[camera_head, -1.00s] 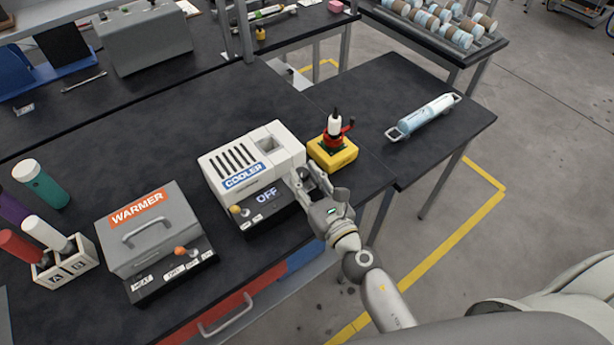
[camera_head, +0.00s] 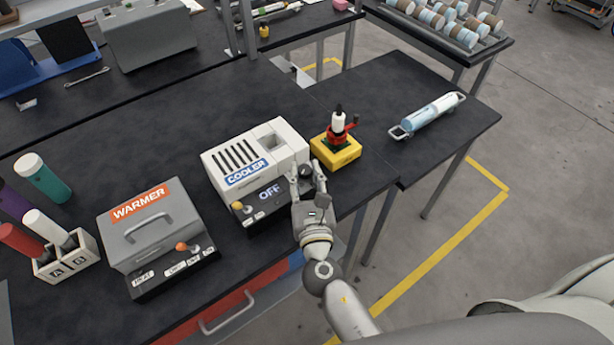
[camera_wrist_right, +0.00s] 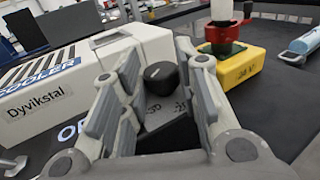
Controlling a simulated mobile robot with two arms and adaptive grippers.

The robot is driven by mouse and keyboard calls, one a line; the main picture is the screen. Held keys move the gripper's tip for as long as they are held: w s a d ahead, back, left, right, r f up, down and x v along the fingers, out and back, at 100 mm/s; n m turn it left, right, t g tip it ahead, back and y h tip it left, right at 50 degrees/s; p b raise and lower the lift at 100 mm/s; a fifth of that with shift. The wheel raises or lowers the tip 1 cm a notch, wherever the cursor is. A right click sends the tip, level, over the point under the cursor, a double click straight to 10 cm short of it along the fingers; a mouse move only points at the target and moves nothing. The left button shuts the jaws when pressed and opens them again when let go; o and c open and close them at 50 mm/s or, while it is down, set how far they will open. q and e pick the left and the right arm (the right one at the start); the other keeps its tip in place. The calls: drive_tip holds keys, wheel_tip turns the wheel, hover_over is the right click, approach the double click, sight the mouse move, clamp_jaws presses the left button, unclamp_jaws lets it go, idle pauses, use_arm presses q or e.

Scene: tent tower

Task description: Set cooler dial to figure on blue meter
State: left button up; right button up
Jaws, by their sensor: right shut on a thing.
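The white cooler (camera_head: 228,176) stands on the black bench with a blue COOLER label. Its dark front panel (camera_head: 262,206) has a display reading OFF. The cooler dial, a black round knob (camera_wrist_right: 161,74), is at the panel's right end. My right gripper (camera_head: 307,173) is at that end, its fingers on either side of the dial and shut on it; the fingers partly hide the dial in the head view. A blue meter with a readable figure cannot be made out. My left gripper is not in view.
A yellow-based device with a red and white top (camera_head: 336,146) stands close right of the cooler. A grey warmer (camera_head: 150,230) and a bottle rack (camera_head: 66,262) are to the left. A pale blue cylinder with handles (camera_head: 428,115) lies on the right table.

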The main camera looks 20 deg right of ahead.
drive_tip(key=shift+m+h, duration=0.3)
drive_tip(key=shift+h, duration=0.1)
drive_tip(key=o, duration=1)
drive_tip(key=shift+c, duration=0.2)
drive_tip(key=s+a, duration=0.2)
drive_tip(key=s, duration=0.9)
drive_tip(key=shift+s+a, duration=0.2)
drive_tip(key=shift+s, duration=0.2)
